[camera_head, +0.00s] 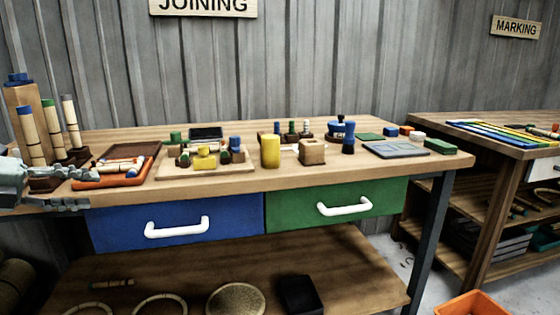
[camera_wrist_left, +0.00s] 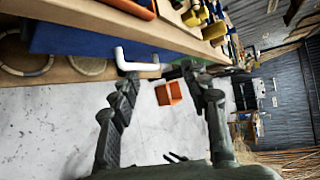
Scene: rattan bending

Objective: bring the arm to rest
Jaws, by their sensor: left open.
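My left gripper (camera_head: 70,186) shows at the left edge of the head view, in front of the workbench (camera_head: 300,178). In the left wrist view its two fingers (camera_wrist_left: 158,98) are spread apart with nothing between them. Beyond the fingers that view shows the bench front, a blue drawer (camera_wrist_left: 75,40) with a white handle (camera_wrist_left: 135,62), the floor and an orange bin (camera_wrist_left: 168,92). My right gripper is in neither view.
Rattan sticks in a holder (camera_head: 45,182) stand close behind the left gripper. An orange tray (camera_head: 100,183), a wooden tray (camera_head: 235,168) and a yellow cylinder (camera_head: 270,151) sit on the bench. A green drawer (camera_head: 300,222) is shut. Open floor lies in front.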

